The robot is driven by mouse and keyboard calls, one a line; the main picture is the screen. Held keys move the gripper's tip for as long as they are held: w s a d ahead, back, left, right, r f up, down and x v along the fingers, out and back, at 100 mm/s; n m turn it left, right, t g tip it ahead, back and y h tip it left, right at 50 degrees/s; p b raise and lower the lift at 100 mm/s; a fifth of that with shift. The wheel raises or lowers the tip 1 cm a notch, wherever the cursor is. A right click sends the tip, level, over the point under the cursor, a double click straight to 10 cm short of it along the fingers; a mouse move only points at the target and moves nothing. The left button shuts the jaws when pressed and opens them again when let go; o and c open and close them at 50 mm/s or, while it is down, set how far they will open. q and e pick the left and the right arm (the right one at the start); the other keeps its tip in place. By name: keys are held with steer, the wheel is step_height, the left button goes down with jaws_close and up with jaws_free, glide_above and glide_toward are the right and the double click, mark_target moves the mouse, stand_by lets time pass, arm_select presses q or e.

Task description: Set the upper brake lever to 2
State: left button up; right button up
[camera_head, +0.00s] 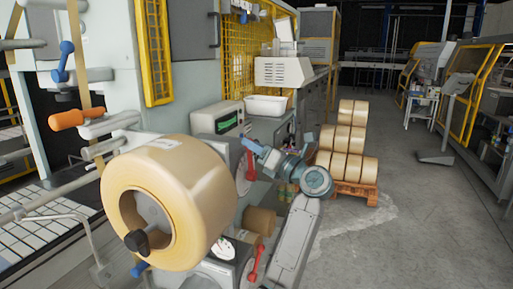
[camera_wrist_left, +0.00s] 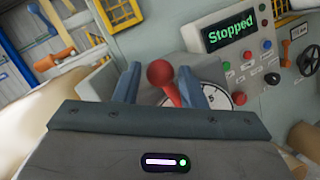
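The upper brake lever (camera_head: 250,168) is red and stands in front of a round dial on the grey machine. The left wrist view shows its ball-ended handle (camera_wrist_left: 163,80) with part of the white dial (camera_wrist_left: 215,96) behind it; a 5 is readable, but the lever's setting is not. My left gripper (camera_head: 258,152) is at this lever. In the left wrist view its two fingers (camera_wrist_left: 160,80) are apart, one on each side of the red handle, with visible gaps. A second, lower red lever (camera_head: 258,262) sits below.
A large tan tape roll (camera_head: 185,195) stands close left of the levers. A pallet of rolls (camera_head: 350,188) stands behind on the floor. Open floor (camera_head: 430,220) lies to the right.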

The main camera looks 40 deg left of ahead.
arm_select(q)
steer(key=b+v, duration=0.5)
steer(key=v, duration=0.5)
steer(key=shift+d+b, duration=0.3)
steer(key=shift+d, duration=0.05)
steer(key=shift+f, duration=0.1)
